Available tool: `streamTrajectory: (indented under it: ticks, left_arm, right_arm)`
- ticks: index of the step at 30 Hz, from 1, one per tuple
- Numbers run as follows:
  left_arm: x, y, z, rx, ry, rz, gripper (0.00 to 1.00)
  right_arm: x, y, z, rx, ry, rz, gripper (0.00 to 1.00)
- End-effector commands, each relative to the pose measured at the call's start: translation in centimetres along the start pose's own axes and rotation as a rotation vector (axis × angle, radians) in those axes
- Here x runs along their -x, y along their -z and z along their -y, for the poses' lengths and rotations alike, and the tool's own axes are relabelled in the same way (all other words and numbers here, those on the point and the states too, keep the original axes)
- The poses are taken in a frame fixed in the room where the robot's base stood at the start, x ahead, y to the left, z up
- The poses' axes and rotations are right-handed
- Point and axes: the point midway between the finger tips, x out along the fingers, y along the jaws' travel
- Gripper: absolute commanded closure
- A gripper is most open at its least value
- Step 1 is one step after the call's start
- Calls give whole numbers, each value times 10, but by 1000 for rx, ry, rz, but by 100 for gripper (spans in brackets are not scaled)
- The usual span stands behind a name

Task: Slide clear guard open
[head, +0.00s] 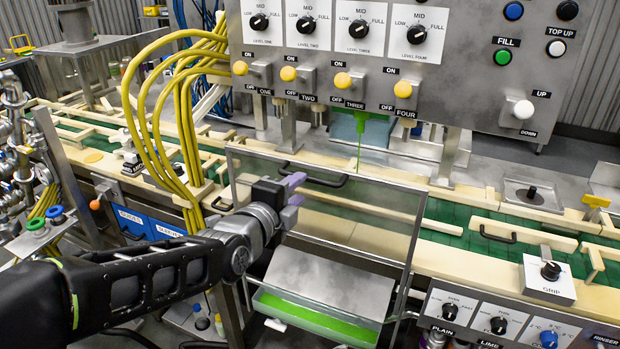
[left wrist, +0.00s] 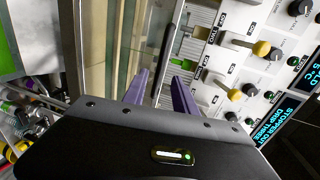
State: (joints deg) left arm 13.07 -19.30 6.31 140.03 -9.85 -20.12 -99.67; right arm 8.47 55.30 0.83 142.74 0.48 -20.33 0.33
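The clear guard (head: 360,215) is a transparent panel in a grey metal frame, standing tilted at the front of the filling line. A dark bar handle (head: 325,182) lies along its upper edge. My left gripper (head: 297,190) has purple fingers and is just in front of the guard's upper left part, close to the handle. In the left wrist view the fingers (left wrist: 162,78) are apart, with nothing held. The dark handle (left wrist: 171,45) appears ahead, in line with the gap; whether it touches a finger cannot be told. My right gripper is out of view.
The control panel (head: 400,75) with yellow levers hangs above the guard. Yellow hoses (head: 150,110) drop to the left of it. A tray with green liquid (head: 315,318) sits below. A knob box (head: 548,280) stands at right.

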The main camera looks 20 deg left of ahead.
Motion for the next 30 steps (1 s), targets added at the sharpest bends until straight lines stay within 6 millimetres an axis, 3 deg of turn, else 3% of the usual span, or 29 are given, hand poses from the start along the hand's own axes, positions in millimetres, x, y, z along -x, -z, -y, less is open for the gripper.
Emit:
streamTrajectory:
  ticks: [16, 28, 30]
  left_arm:
    - [-65, 0, 2, 2, -1, -1, 66]
    - [-74, 0, 0, 1, 0, 0, 66]
    - [-74, 0, 0, 1, 0, 0, 71]
  right_arm:
    - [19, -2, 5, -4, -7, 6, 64]
    - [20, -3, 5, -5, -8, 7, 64]
    - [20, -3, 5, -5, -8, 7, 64]
